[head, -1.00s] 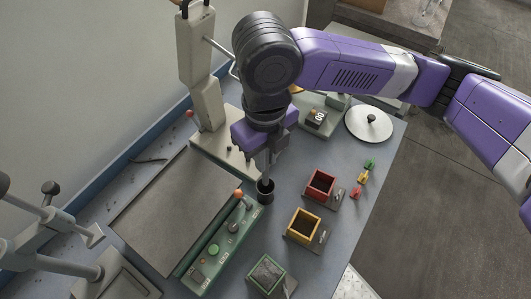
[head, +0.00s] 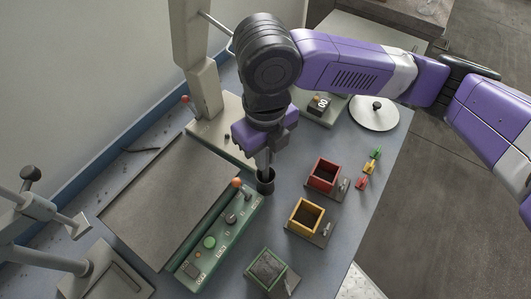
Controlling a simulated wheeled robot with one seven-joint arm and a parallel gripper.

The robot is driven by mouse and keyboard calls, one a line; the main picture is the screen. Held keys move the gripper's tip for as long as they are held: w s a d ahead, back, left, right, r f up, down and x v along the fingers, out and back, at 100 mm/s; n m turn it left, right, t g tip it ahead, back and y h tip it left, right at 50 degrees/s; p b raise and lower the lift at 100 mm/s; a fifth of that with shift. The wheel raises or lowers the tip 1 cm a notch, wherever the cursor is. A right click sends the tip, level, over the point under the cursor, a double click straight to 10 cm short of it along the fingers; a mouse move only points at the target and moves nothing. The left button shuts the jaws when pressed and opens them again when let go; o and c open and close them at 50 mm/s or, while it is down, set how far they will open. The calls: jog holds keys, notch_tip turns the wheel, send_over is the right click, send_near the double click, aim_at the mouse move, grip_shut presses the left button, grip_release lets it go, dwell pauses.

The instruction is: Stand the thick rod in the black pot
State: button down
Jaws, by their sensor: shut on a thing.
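The black pot (head: 266,186) is a small dark cup standing on the bench, right of the green control panel's far end. My gripper (head: 264,150) is directly above it, pointing down. It is shut on the thick rod (head: 265,164), a grey upright rod that shows below the fingers. The rod's lower end is at the pot's mouth and seems to be inside it; how deep it goes is hidden by the rim. The fingertips are small and partly shadowed.
Red (head: 323,175), yellow (head: 305,217) and green (head: 267,269) square bins stand to the right and front. A green panel (head: 222,232) with knobs and a dark plate (head: 170,190) lie left. A beige post (head: 203,87) stands behind. A round white disc (head: 374,114) lies back right.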

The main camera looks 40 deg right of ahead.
jog(key=c, duration=1.3)
grip_release()
jog(key=shift+r, duration=3.95)
